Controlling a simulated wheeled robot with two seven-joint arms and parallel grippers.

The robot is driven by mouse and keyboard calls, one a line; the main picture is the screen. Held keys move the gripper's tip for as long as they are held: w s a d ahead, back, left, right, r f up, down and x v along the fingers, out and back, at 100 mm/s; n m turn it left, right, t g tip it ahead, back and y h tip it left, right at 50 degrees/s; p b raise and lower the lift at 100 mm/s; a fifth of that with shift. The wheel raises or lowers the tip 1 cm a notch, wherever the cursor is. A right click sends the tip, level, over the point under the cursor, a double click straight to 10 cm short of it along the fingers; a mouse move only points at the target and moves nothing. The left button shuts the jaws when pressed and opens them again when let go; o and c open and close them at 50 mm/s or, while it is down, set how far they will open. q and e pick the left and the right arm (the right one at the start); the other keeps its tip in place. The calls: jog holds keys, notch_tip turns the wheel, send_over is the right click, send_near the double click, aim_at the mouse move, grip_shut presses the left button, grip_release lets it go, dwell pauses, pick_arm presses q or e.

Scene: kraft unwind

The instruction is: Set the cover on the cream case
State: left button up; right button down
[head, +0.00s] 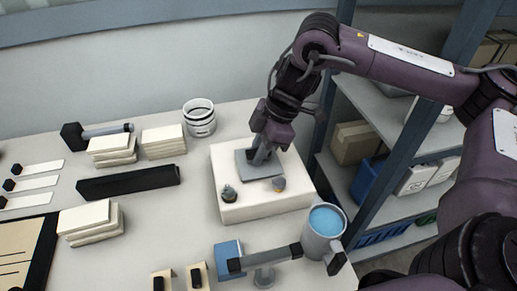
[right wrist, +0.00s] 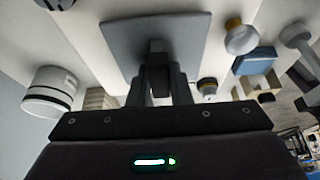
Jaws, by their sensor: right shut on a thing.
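The cover is a flat grey plate (head: 243,169) with an upright grip in its middle. The cream case (head: 262,208) is a low pale block near the table's right side. My right gripper (head: 262,157) is shut on the cover's grip, over the back part of the case top. In the right wrist view the plate (right wrist: 120,45) lies beyond the fingers (right wrist: 158,82), which close on its grip. I cannot tell whether the plate touches the case. Two small knobs, one dark (head: 229,193) and one grey and orange (head: 278,184), stand near the case's front edge. My left gripper is out of view.
A mug with blue inside (head: 325,225) stands at the front right, beside a blue block (head: 229,259) and a dark-handled tool (head: 270,258). A white canister (head: 199,118) stands behind. A black bar (head: 128,183) and cream stacks (head: 90,222) lie left. Shelving (head: 385,130) rises right.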

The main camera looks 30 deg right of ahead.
jog(key=shift+f, duration=0.25)
dwell(0.5)
jog(key=c, duration=1.3)
grip_release()
jog(key=shift+o, duration=0.2)
jog(key=p+v, duration=0.2)
jog(key=v, duration=0.5)
jog(key=shift+d+r, duration=0.2)
jog(key=shift+r, duration=0.15)
jog(key=shift+f, duration=0.1)
